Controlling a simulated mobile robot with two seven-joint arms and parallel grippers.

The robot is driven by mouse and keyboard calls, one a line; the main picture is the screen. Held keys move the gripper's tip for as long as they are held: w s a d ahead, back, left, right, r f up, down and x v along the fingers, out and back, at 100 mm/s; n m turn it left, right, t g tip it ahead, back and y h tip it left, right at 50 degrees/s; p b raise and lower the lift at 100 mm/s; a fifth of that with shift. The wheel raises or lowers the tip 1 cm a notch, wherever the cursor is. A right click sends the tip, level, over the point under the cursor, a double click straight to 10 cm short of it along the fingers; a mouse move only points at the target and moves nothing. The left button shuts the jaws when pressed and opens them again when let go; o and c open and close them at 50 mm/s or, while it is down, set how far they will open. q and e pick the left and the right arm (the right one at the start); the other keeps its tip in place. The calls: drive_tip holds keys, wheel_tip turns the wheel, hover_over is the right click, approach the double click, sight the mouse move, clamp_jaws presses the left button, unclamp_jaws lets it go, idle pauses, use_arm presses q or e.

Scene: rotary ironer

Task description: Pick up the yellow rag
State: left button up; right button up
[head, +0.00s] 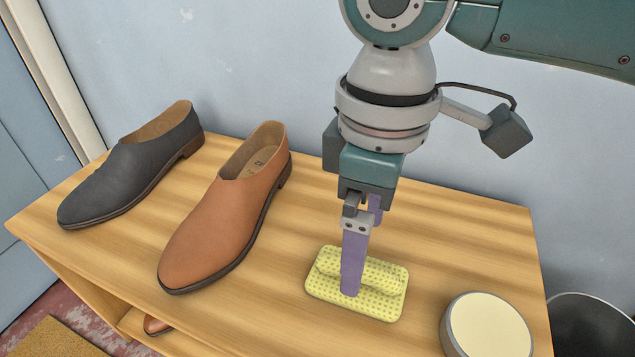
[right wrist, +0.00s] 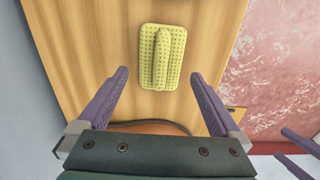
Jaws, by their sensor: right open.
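The yellow rag (head: 390,290) lies on the wooden bench top, dotted, with a raised fold along its middle. It also shows in the right wrist view (right wrist: 150,75), ahead of the fingers. My right gripper (head: 357,270) points down over the rag, open, with purple fingers. In the head view the near finger covers part of the rag; whether it touches cannot be told. In the right wrist view the gripper (right wrist: 159,76) holds nothing. Two purple fingers, apparently my left gripper (right wrist: 298,155), show apart at that view's lower right corner. My left gripper is outside the head view.
A brown shoe (head: 220,225) stands left of the rag, and a dark grey shoe (head: 130,175) farther left. A round tin with a cream top (head: 490,328) stands to the right. A dark bin (head: 592,325) is beyond the bench's right edge. The wall is close behind.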

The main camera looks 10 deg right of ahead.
wheel_tip(320, 180, down, 6)
drive_tip(key=b, duration=0.4)
drive_tip(key=shift+r, duration=0.25)
drive_tip(key=c, duration=1.1)
wheel_tip(320, 180, up, 20)
drive_tip(key=p, duration=1.1)
drive_tip(key=shift+p, duration=0.3)
